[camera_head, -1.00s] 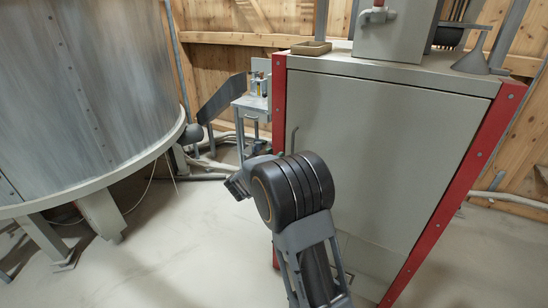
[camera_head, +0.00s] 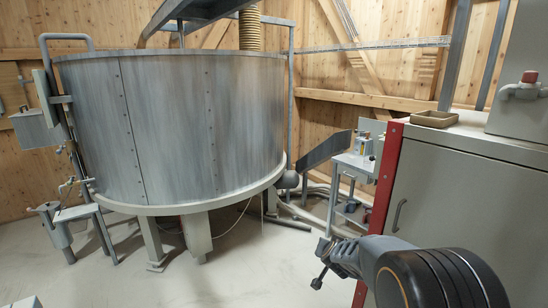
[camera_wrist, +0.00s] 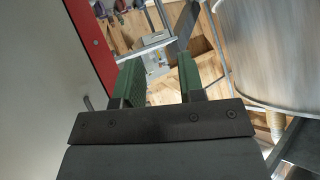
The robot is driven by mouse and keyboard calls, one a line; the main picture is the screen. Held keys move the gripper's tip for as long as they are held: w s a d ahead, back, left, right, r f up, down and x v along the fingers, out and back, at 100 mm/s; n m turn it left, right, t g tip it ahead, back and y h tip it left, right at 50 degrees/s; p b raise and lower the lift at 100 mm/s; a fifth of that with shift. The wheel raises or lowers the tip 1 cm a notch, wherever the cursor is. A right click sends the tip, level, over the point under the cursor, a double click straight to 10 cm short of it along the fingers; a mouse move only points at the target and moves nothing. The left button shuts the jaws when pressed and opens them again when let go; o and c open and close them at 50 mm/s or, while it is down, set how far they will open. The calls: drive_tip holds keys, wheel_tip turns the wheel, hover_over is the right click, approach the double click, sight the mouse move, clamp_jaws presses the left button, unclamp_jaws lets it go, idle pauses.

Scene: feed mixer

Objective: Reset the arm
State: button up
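My gripper shows in the wrist view (camera_wrist: 160,72) with its two green fingers apart and nothing between them. In the head view my gripper (camera_head: 321,265) is small at the lower middle, in front of my dark, bent arm, and points left. It is in the open space between the round mixer tank (camera_head: 185,125) and the grey cabinet (camera_head: 455,200) with red edges. I see no contact with either.
A small side table (camera_head: 355,162) with a few small items stands behind, between tank and cabinet. A shallow tray (camera_head: 434,118) sits on the cabinet top. The pale floor in front is clear.

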drive_tip(key=s+a+r+n+g+y+p, duration=0.1)
drive_tip(key=s+a+r+n+g+y, duration=0.2)
drive_tip(key=s, duration=0.7)
drive_tip(key=s+r+n+g+p, duration=0.1)
drive_tip(key=s+r+g, duration=0.1)
drive_tip(key=s, duration=0.7)
drive_tip(key=s+r+n+g+h+p, duration=0.1)
drive_tip(key=s+r+g+p, duration=0.1)
drive_tip(key=s+r, duration=0.3)
drive_tip(key=shift+s+d+r, duration=0.15)
drive_tip(key=shift+s+d, duration=0.3)
drive_tip(key=shift+s, duration=1.85)
